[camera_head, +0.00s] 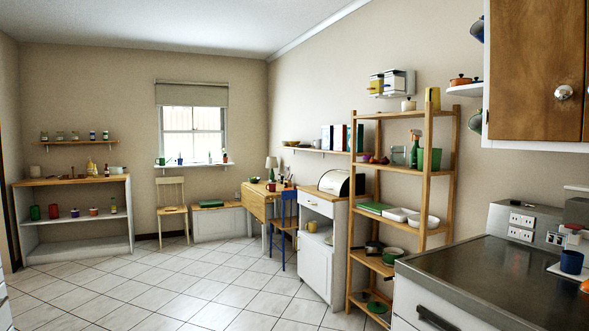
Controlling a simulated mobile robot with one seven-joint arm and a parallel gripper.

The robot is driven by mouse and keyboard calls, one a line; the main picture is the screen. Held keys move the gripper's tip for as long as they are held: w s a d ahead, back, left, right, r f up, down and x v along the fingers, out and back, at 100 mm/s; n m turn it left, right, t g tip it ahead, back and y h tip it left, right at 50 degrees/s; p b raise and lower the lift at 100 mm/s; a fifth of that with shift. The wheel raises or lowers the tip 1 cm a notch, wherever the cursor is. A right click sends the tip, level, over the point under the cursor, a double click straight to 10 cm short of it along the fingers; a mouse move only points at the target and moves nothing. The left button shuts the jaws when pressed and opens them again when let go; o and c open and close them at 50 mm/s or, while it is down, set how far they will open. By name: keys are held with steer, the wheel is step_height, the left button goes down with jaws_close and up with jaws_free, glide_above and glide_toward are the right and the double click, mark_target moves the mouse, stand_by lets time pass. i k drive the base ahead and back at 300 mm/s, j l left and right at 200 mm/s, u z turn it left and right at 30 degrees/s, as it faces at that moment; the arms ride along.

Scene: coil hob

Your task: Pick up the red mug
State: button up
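A small red object that looks like a mug (271,187) stands on the wooden table (259,207) near the far right corner of the room, by a table lamp. It is small and far off, so its handle cannot be made out. Another red container (53,211) stands on the middle shelf of the unit at the far left; it looks like a jar or tumbler. My gripper is not in view.
A blue chair (289,216) stands at the table's right side. A white cabinet (316,262) and a wooden shelf rack (427,180) line the right wall. A metal-topped counter (480,272) is close at right. The tiled floor (170,285) is clear.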

mark_target(272, 185)
steer(key=i+u, duration=0.35)
steer(key=i, duration=1.1)
steer(key=i+j, duration=0.1)
steer(key=i, duration=3.05)
steer(key=i+j, duration=0.1)
steer(key=i, duration=3.05)
